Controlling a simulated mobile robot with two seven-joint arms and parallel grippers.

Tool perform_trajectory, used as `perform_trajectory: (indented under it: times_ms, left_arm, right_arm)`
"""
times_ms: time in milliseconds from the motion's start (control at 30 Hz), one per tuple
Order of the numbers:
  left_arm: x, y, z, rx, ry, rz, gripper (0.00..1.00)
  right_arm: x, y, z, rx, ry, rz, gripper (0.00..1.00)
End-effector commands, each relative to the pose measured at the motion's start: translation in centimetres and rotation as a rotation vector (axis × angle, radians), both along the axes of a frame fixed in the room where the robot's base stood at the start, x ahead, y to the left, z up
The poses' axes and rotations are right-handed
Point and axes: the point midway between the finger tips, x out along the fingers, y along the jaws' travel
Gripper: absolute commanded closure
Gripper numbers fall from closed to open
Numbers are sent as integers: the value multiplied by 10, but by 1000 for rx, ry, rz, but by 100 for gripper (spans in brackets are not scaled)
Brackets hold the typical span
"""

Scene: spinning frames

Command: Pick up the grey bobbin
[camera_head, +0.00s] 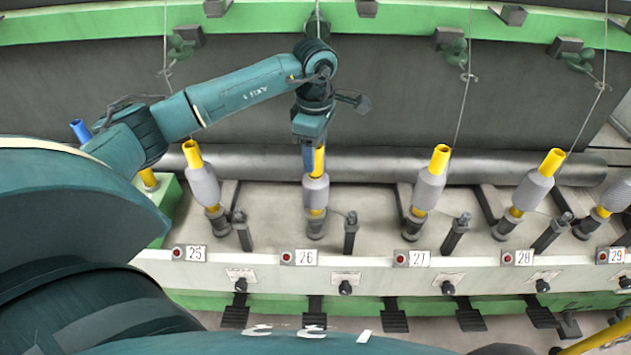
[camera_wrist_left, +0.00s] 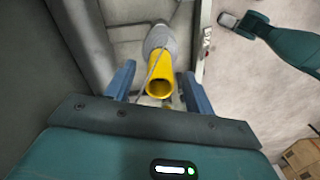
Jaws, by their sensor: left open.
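The grey bobbin (camera_head: 316,190), grey yarn on a yellow tube, stands upright on its spindle at position 26. My left gripper (camera_head: 313,158) is right above it, pointing down, with blue fingers at the top of the yellow tube. In the left wrist view the tube's open yellow mouth (camera_wrist_left: 159,86) lies between the two spread blue fingers (camera_wrist_left: 160,80), with a visible gap on each side. The left gripper is open and holds nothing. The far finger is partly hidden in the head view.
Similar grey bobbins stand at position 25 (camera_head: 203,182), position 27 (camera_head: 428,188) and position 28 (camera_head: 531,190). A dark horizontal roller (camera_head: 390,165) runs behind them. Threads hang from the green rail (camera_head: 420,18). Short dark posts (camera_head: 351,233) stand beside the spindles.

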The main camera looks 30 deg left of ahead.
Motion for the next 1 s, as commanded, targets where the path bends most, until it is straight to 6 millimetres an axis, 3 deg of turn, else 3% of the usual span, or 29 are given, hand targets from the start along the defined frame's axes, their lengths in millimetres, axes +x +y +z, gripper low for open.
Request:
perform_trajectory:
  times_ms: [200,833,1000]
  left_arm:
    - [0,0,0,-1,0,0,48]
    - [0,0,0,-1,0,0,99]
    - [0,0,0,-1,0,0,100]
  right_arm:
    - [0,0,0,-1,-1,2,64]
    - [0,-1,-1,-8,0,6,64]
    - [0,-1,-1,-7,1,5,64]
